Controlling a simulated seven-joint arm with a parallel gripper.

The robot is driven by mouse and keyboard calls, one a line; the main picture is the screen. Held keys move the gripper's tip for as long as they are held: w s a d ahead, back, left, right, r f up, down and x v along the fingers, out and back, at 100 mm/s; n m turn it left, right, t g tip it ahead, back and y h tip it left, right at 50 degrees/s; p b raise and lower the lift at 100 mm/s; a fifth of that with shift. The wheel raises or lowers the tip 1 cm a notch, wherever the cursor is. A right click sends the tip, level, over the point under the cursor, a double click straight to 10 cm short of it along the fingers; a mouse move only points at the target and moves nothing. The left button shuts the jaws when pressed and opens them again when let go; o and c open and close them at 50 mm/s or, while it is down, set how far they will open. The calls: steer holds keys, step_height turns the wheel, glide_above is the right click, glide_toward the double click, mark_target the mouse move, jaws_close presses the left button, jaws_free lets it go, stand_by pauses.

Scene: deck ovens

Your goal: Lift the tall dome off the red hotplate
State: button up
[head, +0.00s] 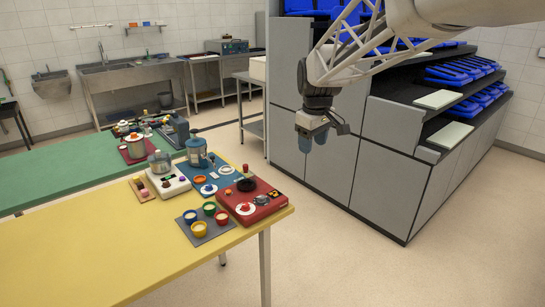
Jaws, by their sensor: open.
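The red hotplate (272,208) is a red slab-like unit at the right end of the yellow table. On its back part stands a small dark rounded piece (246,185) with a red knob on top. It may be the dome, but it is too small to tell. A white dial (245,208) and a small grey piece (262,199) are on the hotplate's front. My gripper (312,136) hangs in the air to the right of and above the table, fingers down, apart from the hotplate. It is open and nothing shows between its fingers.
Beside the hotplate are a blue unit with a pot (196,152), a white unit with a glass-like vessel (160,162) and a grey mat (198,238) with several coloured cups. The yellow table's (110,260) front is clear. Grey tiered cabinets (375,150) stand behind my gripper.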

steer(key=w+a+f+n, duration=0.2)
steer(key=w+a+f, duration=0.1)
steer(key=w+a, duration=0.35)
steer(key=w+a+f+n, duration=0.25)
steer(key=w+a, duration=0.25)
steer(key=w, duration=0.3)
steer(key=n+g, duration=0.1)
steer(key=n, duration=0.3)
glide_above(245, 165)
step_height(245, 165, down, 10)
steer(key=shift+w+f, duration=0.15)
steer(key=shift+a+f, duration=0.1)
steer(key=shift+f, duration=1.3)
steer(key=shift+f, duration=2.6)
